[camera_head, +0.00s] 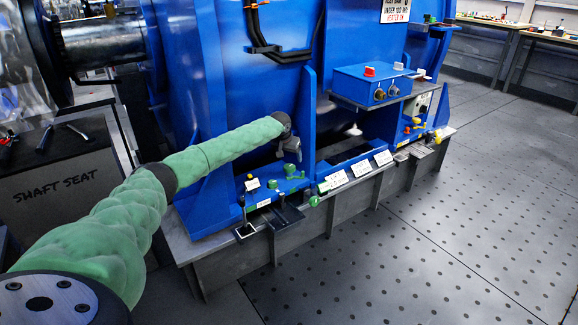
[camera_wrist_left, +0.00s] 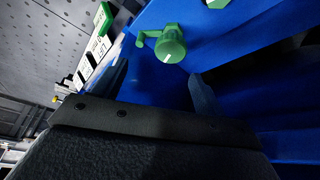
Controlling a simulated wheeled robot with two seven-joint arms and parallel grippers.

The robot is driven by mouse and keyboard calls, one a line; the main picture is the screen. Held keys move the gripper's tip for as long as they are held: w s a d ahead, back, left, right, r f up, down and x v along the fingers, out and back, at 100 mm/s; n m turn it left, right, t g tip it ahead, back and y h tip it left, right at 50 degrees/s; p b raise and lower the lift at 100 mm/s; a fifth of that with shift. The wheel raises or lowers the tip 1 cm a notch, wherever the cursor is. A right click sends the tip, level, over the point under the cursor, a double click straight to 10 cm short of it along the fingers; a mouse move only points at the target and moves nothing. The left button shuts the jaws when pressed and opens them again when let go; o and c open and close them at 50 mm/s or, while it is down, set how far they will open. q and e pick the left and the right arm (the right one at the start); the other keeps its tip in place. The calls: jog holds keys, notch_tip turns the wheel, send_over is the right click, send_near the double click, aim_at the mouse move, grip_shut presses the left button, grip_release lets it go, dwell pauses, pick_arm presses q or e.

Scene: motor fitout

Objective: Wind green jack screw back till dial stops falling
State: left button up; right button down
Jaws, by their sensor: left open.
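My left gripper (camera_head: 292,151) is at the end of the green-sleeved arm, beside the blue machine frame and above its lower ledge. It is open, with no object visible in it. A green knob (camera_head: 290,169) and a low green fitting (camera_head: 274,184) are on the ledge just below it. In the left wrist view, a round green knob (camera_wrist_left: 171,46) with a white mark and a side lever stands on blue metal, apart from the dark gripper body. I cannot tell for sure which green part is the jack screw. I cannot make out a dial. My right gripper is not in view.
The blue machine (camera_head: 240,60) stands close behind the gripper. White label plates (camera_head: 361,168) and a green ball handle (camera_head: 314,201) line the ledge. A blue control box (camera_head: 372,84) juts out at right. The perforated floor (camera_head: 430,240) in front is clear.

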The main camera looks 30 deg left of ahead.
aim_at(289, 167)
pick_arm(q)
jog(key=f, duration=0.2)
jog(key=w+a+f+b, duration=0.1)
jog(key=f, duration=0.2)
jog(key=w+a+f+b, duration=0.1)
jog(key=f, duration=0.1)
jog(key=shift+w+f, duration=0.1)
jog(key=shift+f, duration=0.05)
jog(key=c, duration=1)
